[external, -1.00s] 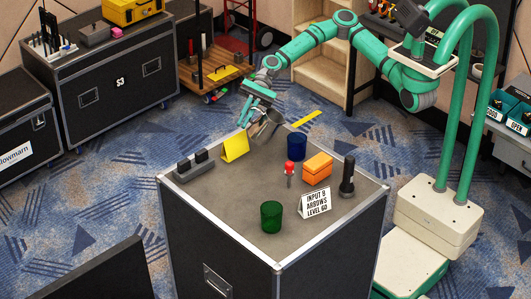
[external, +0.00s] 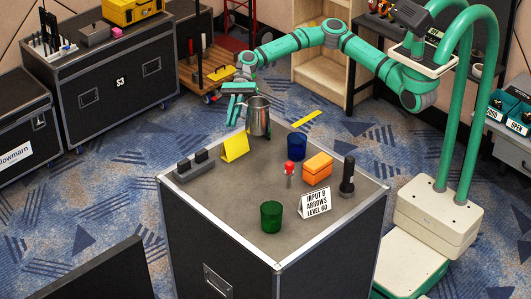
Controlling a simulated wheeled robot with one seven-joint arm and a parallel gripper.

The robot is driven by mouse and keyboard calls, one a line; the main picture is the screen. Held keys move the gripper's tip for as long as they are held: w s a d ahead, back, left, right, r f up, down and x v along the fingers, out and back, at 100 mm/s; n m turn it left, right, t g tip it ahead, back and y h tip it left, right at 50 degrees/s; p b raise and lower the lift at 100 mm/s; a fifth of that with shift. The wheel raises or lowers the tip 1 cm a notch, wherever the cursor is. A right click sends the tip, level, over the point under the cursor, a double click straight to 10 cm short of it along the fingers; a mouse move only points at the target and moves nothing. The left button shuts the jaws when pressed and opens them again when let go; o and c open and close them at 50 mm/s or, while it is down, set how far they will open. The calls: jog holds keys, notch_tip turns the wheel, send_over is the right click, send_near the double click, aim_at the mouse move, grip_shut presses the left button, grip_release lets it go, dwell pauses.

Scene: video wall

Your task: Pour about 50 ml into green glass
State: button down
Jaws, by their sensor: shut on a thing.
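The green glass (external: 271,217) stands upright near the front corner of the grey case top. My gripper (external: 247,102) is at the back of the case top, shut on a silver metal jug (external: 258,117). The jug is about upright and appears to be at or just above the surface; I cannot tell whether it touches. It is well behind the green glass. What is inside the jug and the glass cannot be seen.
On the case top (external: 235,202) stand a blue glass (external: 297,147), a yellow folded card (external: 235,146), an orange box (external: 318,168), a red-topped item (external: 289,169), a black torch (external: 347,176), a white sign (external: 314,203) and a grey block (external: 194,166). The left front is clear.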

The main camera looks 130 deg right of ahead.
jog(key=w+a+f+m+h, duration=0.1)
jog(key=w+a+f, duration=0.2)
jog(key=w, duration=0.6)
jog(key=w+a+f+m+t+h, duration=0.1)
jog(key=w+a+f, duration=0.2)
jog(key=w+a, duration=0.5)
jog(key=w+a+f+m+h, duration=0.1)
jog(key=w+a+f, duration=0.2)
jog(key=w, duration=0.7)
jog(key=shift+a+t, duration=0.3)
jog(key=shift+a, duration=0.95)
jog(key=shift+r, duration=0.1)
jog(key=shift+s+a+r+n+h, duration=0.1)
jog(key=shift+a+r+n+h, duration=0.15)
jog(key=shift+r, duration=0.25)
jog(key=shift+s+a+r+n+h, duration=0.1)
jog(key=shift+a+r+n+h, duration=0.15)
jog(key=shift+r, duration=0.25)
jog(key=s+a+r+n+t+h, duration=0.2)
jog(key=a+r+n, duration=0.6)
jog(key=r, duration=0.4)
jog(key=shift+s+a+r+n+t+h, duration=0.35)
jog(key=shift+n+t+h, duration=0.25)
jog(key=shift+t+h, duration=0.3)
jog(key=shift+s, duration=0.1)
